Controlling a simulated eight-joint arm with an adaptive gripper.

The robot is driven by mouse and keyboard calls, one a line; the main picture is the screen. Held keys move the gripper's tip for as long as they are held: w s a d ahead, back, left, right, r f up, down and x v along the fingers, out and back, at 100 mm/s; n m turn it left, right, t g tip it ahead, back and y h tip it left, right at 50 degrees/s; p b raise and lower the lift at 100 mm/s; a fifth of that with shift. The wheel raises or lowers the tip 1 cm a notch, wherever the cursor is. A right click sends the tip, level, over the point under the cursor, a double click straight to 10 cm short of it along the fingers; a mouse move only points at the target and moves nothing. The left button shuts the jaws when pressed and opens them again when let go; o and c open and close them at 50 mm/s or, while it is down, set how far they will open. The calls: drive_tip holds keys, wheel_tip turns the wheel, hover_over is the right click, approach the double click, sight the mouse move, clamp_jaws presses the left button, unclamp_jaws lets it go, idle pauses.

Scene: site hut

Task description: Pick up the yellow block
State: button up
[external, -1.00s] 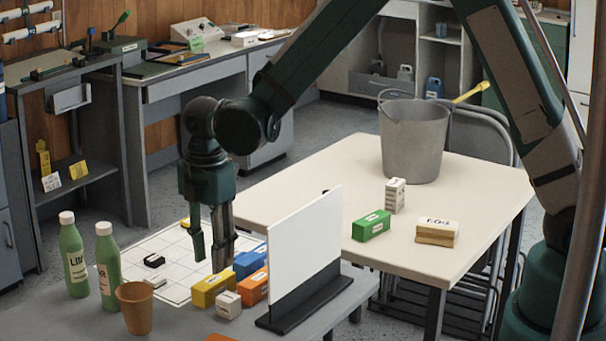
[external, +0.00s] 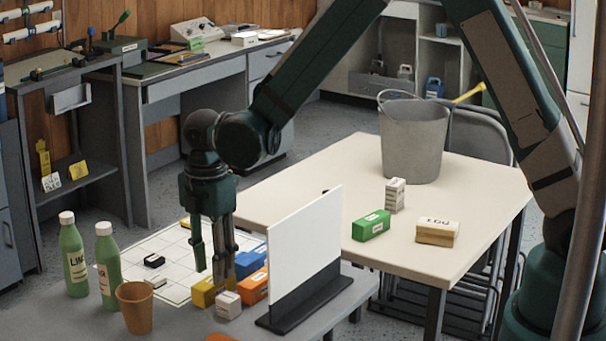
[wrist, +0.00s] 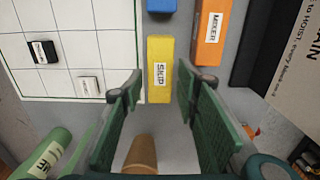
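The yellow block (external: 204,292) lies on the grey table, partly hidden behind my gripper in the external view. In the wrist view the yellow block (wrist: 160,82) carries a white label reading SKIP and lies ahead of and between the fingers. My gripper (external: 210,276) points down at the block, its fingers apart. In the wrist view my gripper (wrist: 155,85) is open, with one finger on each side of the block's near end. I cannot tell whether either finger touches it.
An orange block (wrist: 211,35) lies right of the yellow one, and a blue block (external: 251,260) beyond it. A white block (external: 228,305), a brown cup (external: 135,307), green bottles (external: 107,268) and an upright white panel (external: 306,242) stand close by. The grid sheet (external: 171,240) has clear space.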

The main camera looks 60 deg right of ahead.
sight(214, 288)
drive_tip(key=shift+f+b, duration=0.7)
drive_tip(key=shift+f, duration=1.9)
drive_tip(key=c, duration=0.7)
